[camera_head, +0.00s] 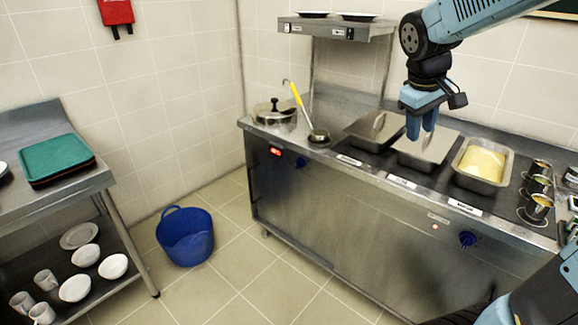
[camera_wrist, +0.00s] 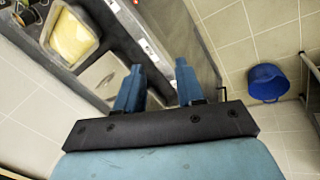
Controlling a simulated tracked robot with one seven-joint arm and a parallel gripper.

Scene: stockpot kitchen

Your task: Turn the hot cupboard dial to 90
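The hot cupboard (camera_head: 340,215) is a long steel counter with a plain front. One blue dial (camera_head: 300,162) is on its front at the left, beside a small lit red display (camera_head: 275,151) too small to read. Another blue dial (camera_head: 467,239) is on its front further right, near a small light. I cannot read either dial's setting. My gripper (camera_head: 421,137) hangs pointing down over the lidded pans on the counter top, above and apart from both dials. The wrist view shows its two blue fingers (camera_wrist: 159,66) spread with nothing between them. No dial is clearly visible there.
A pot (camera_head: 275,113), a yellow-handled ladle (camera_head: 298,97) and a pan of yellow food (camera_head: 482,162) are on the counter. An overhead shelf (camera_head: 335,28) stands behind. A blue tub (camera_head: 185,238) is on the floor; the floor before the left dial is clear.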

